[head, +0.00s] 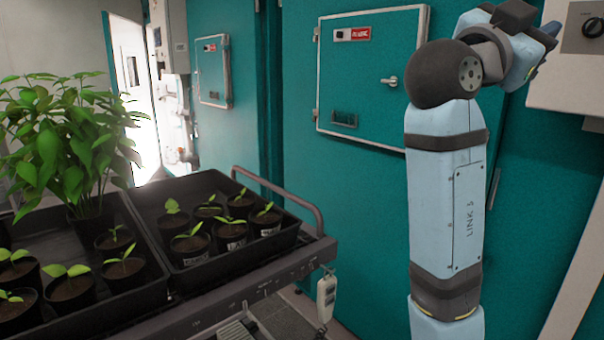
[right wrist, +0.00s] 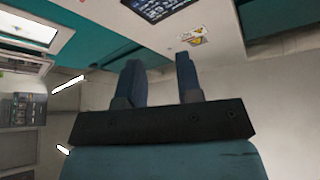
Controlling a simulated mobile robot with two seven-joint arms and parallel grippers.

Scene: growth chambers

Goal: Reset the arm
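My right arm (head: 446,190) stands upright at the right of the head view, its wrist bent over at the top. Its right gripper is small and largely hidden behind the wrist in that view. In the right wrist view the right gripper (right wrist: 161,78) shows two dark blue fingers spread apart with an empty gap between them. My left gripper and left arm are not in view.
A trolley (head: 245,296) with black trays of potted seedlings and a tall leafy plant (head: 70,150) stands at the left. Teal chamber doors (head: 365,80) line the back. A pale control box (head: 570,85) is close to my right wrist.

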